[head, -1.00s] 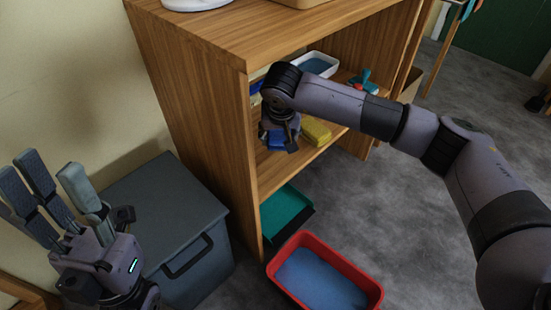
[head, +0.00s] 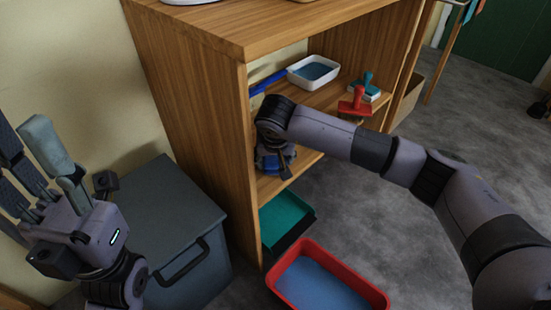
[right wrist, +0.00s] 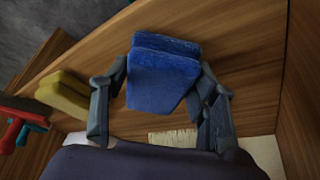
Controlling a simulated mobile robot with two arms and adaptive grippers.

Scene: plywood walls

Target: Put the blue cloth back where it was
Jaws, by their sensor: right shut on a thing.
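The blue cloth (right wrist: 165,70), folded into a thick block, is between the fingers of my right gripper (right wrist: 160,100) in the right wrist view. In the head view my right gripper (head: 274,168) is inside the wooden shelf unit, at the left end of its middle board (head: 270,187), and hides most of the cloth. I cannot tell whether the cloth touches the board. A folded yellow cloth (right wrist: 65,95) lies on the board beside it. My left gripper (head: 28,160) is open and empty at the left of the head view.
A white tray with blue inside (head: 313,70), a red-handled tool (head: 355,103) and a teal-handled tool (head: 367,82) stand on the shelf. Below are a teal tray (head: 285,222) and a red tub (head: 376,293). A grey box (head: 165,205) stands left of the shelf.

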